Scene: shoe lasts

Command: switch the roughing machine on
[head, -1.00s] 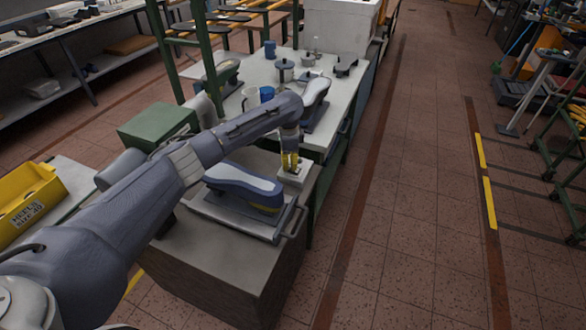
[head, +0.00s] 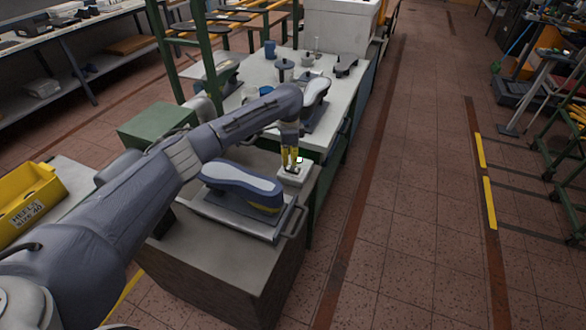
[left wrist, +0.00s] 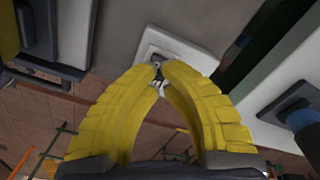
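The roughing machine (head: 222,256) is a grey cabinet in the head view, with a blue-grey sole-shaped piece (head: 242,184) on the metal plate on top. A small white switch box (head: 295,178) sits at its back right corner. My left gripper (head: 291,167) points down at the box with its yellow fingers. In the left wrist view the fingertips (left wrist: 161,68) come together over the white box (left wrist: 182,47), at a small dark and pale switch part (left wrist: 158,84). The fingers partly hide this part, and contact is unclear. My right gripper is out of view.
A metal handle (head: 294,222) sticks out at the machine's right edge. Behind stands a light table (head: 339,105) with a shoe last (head: 315,91), a blue cup (head: 270,49) and other items. A yellow bin (head: 30,198) is at left.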

